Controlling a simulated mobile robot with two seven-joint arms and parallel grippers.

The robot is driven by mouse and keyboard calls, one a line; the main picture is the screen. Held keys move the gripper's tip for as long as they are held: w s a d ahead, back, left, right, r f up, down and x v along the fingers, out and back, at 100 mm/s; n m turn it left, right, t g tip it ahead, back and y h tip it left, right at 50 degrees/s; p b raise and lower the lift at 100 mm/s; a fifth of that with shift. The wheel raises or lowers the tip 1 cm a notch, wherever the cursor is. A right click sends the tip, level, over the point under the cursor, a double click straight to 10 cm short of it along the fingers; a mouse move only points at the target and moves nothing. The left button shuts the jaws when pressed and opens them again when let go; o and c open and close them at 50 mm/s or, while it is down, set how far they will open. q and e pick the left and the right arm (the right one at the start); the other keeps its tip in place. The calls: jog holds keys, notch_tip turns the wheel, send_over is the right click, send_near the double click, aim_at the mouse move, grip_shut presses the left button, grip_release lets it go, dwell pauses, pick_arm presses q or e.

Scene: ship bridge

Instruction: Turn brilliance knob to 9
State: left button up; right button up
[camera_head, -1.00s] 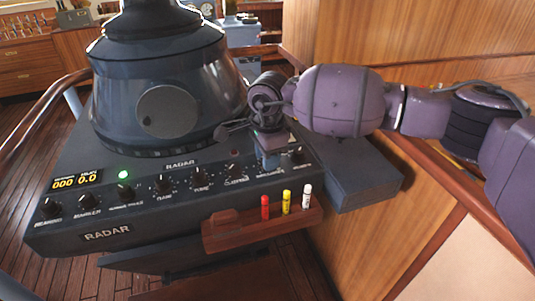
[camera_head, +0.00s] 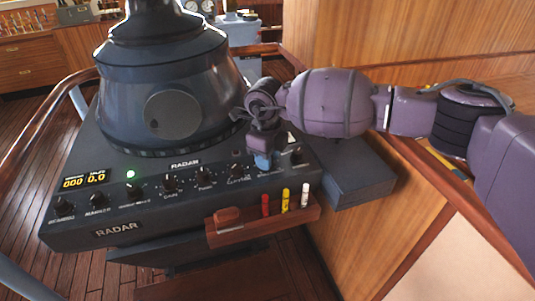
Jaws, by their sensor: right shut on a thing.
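The radar console (camera_head: 150,205) has a front control panel with a row of small black knobs and white labels. My right gripper (camera_head: 263,163) points down at the right part of this row, between a knob on its left (camera_head: 238,169) and the rightmost knob (camera_head: 296,153). It is shut on a knob there, which its fingers hide. The label below is too small to read surely, but this appears to be the brilliance knob. Its pointer and scale cannot be seen. My left gripper is not in view.
A wooden holder (camera_head: 235,229) with red, yellow and white markers sticks out from the console front below the gripper. The radar's dark hood (camera_head: 165,90) rises behind the panel. A wooden wall and ledge (camera_head: 400,225) stand at the right under my arm.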

jog(key=m, duration=0.2)
jog(key=shift+r+m+p, duration=0.1)
jog(key=shift+m+p, duration=0.25)
jog(key=shift+m, duration=0.05)
jog(key=m+p, duration=0.1)
jog(key=m, duration=0.6)
jog(key=shift+p, duration=0.4)
jog(key=m, duration=0.4)
jog(key=shift+g+p, duration=0.3)
jog(key=shift+p, duration=0.1)
jog(key=m+p, duration=0.1)
jog(key=m, duration=0.4)
jog(key=shift+w, duration=0.1)
jog(key=m, duration=0.3)
jog(key=shift+p, duration=0.4)
jog(key=shift+m+g, duration=0.3)
jog(key=shift+m, duration=0.9)
